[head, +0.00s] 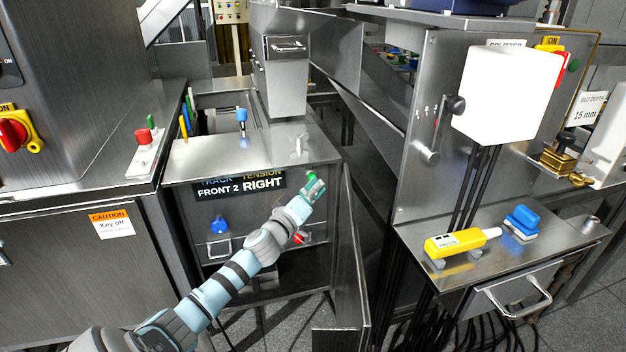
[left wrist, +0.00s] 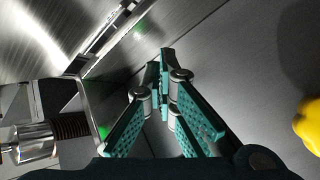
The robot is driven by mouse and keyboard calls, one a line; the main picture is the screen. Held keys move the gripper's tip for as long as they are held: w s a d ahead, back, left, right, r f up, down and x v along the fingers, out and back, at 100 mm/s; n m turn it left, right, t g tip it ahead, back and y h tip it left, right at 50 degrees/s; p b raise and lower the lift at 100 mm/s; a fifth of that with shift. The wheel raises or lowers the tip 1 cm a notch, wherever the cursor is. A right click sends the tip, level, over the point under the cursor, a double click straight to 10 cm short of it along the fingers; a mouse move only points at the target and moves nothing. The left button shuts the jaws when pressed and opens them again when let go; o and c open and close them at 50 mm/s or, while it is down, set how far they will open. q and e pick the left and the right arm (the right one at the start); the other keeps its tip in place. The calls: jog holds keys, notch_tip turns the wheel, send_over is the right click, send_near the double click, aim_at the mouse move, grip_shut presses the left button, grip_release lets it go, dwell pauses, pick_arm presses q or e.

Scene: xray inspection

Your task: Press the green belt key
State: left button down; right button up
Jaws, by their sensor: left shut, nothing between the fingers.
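A small green key (head: 311,176) shows on the front of the steel cabinet, just at the tip of my left gripper (head: 316,189). The gripper partly covers it, and I cannot tell whether they touch. A second green knob (head: 151,121) stands beside a red one on a pale strip at the left. Neither is labelled as the belt key that I can read. In the left wrist view my left gripper (left wrist: 164,65) is shut and empty, its teal fingers together over a grey metal surface.
A red knob (head: 300,237) and a blue knob (head: 219,225) sit lower on the cabinet front (head: 190,206). A metal panel (head: 350,255) stands upright to the right of the arm. A right-hand shelf (head: 420,262) holds a yellow device (head: 458,242).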

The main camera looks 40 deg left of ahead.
pick_arm(q)
jog(key=s+d, duration=0.3)
jog(key=d, duration=0.2)
jog(key=shift+s+b, duration=0.25)
jog(key=shift+b, duration=0.1)
